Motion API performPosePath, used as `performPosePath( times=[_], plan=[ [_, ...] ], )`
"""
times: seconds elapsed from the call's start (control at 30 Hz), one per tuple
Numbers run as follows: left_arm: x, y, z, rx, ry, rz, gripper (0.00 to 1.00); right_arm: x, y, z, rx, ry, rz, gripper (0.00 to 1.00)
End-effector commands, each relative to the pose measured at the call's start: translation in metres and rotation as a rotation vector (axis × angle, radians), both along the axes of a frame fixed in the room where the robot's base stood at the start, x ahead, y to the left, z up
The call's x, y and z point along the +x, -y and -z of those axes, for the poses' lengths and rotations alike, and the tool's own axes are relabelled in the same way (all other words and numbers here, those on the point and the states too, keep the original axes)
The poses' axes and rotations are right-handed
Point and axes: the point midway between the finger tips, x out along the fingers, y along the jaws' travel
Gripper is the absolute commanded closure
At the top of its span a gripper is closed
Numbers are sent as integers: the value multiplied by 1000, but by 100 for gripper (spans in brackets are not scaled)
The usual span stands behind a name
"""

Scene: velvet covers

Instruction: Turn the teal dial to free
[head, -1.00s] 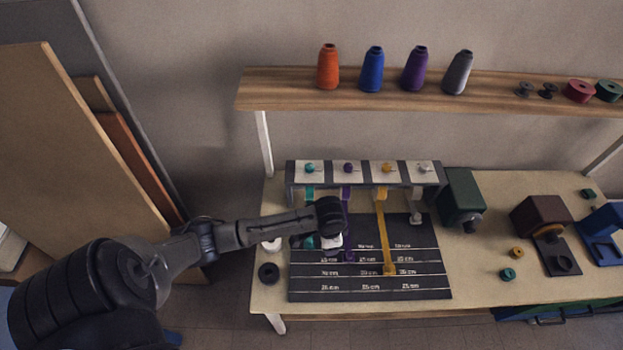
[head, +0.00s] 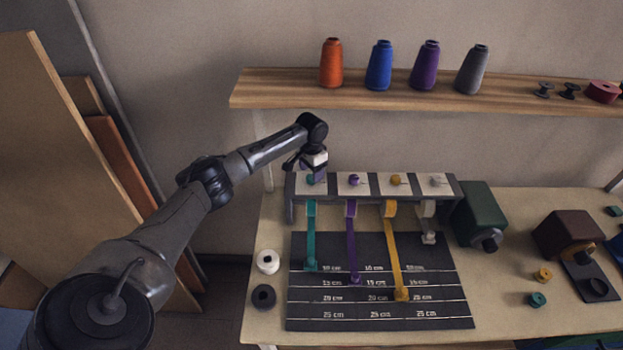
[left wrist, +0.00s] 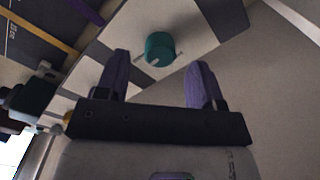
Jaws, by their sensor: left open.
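The teal dial (left wrist: 160,49) shows in the left wrist view, on a white panel, with a pale pointer mark on its lower left side. In the head view the teal dial (head: 311,181) is at the left end of the dispenser box (head: 334,189), partly hidden under my gripper. My left gripper (left wrist: 160,85) is open, with its two purple fingers apart and the dial ahead between and beyond them, not gripped. In the head view my left gripper (head: 317,170) is just above the dial. A teal ribbon (head: 311,240) hangs below it onto the dark measuring board (head: 380,315).
Purple (head: 354,180), yellow (head: 396,180) and white (head: 437,181) dials stand to the right. A shelf (head: 300,102) with thread cones is behind and above. White (head: 267,261) and black (head: 263,297) rolls lie left of the board. Green (head: 478,212) and brown machines stand right.

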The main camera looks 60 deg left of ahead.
Motion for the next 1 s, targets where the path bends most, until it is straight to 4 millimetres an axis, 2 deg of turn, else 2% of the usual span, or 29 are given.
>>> performPosePath(
  times=[0.1,0.3,0.67,1.0],
  plan=[
    [0,0,15,0,-1,0,38,0,2,1,-6,1,-3,57],
    [0,0,30,1,0,1,38,0,3,2,-9,1,-5,57],
    [0,0,34,1,0,1,38,1,1,2,-4,2,-1,57],
    [0,0,34,1,0,1,70,1,-1,2,2,2,3,57]
  ],
)
